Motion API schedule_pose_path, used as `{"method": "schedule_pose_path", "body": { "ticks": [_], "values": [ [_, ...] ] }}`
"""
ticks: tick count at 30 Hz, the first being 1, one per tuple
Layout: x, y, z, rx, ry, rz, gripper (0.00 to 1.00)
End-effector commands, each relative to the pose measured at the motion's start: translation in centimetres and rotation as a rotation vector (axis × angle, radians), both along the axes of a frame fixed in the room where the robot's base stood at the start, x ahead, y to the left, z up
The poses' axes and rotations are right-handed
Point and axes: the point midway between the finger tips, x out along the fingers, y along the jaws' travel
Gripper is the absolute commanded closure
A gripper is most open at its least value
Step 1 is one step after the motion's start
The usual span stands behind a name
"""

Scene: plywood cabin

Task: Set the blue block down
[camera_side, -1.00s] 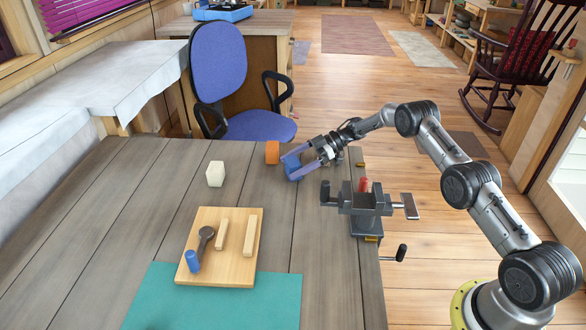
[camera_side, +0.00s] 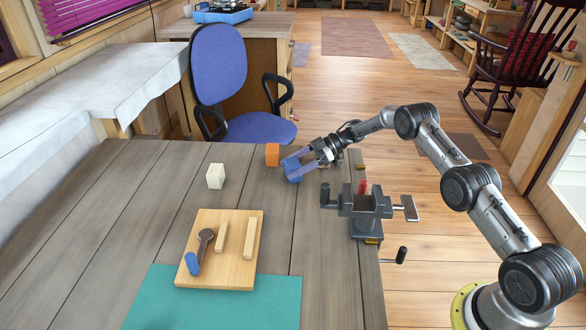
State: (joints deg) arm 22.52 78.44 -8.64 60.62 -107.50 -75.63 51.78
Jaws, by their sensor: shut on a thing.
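The blue block (camera_side: 291,169) is at the far right part of the grey wooden table, just right of the orange block. My gripper (camera_side: 295,168) reaches in from the right with its purple fingers on either side of the blue block and is shut on it. The fingers hide part of the block. The block is at or very near the tabletop; I cannot tell whether its underside touches.
An orange block (camera_side: 272,155) stands close on the left, and a white block (camera_side: 215,176) farther left. A vise (camera_side: 362,208) is clamped at the right table edge. A wooden board (camera_side: 232,263) with tools and sticks lies nearer, partly on a green mat (camera_side: 270,309).

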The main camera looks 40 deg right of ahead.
Motion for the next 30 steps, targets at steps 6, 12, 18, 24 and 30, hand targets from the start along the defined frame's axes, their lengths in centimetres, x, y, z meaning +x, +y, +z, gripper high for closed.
{"method": "schedule_pose_path", "body": {
  "ticks": [6,12,18,24,30],
  "values": [
    [0.0,0.0,1.8,-0.001,-0.002,0.001,0.92],
    [-1.2,0.0,4.6,0.000,0.001,0.000,0.92],
    [-4.0,0.2,8.0,0.000,-0.001,-0.002,0.92],
    [-7.8,0.5,10.3,0.001,0.002,-0.002,0.92],
    [-11.2,0.7,11.7,0.001,0.001,-0.002,0.92]
  ]
}}
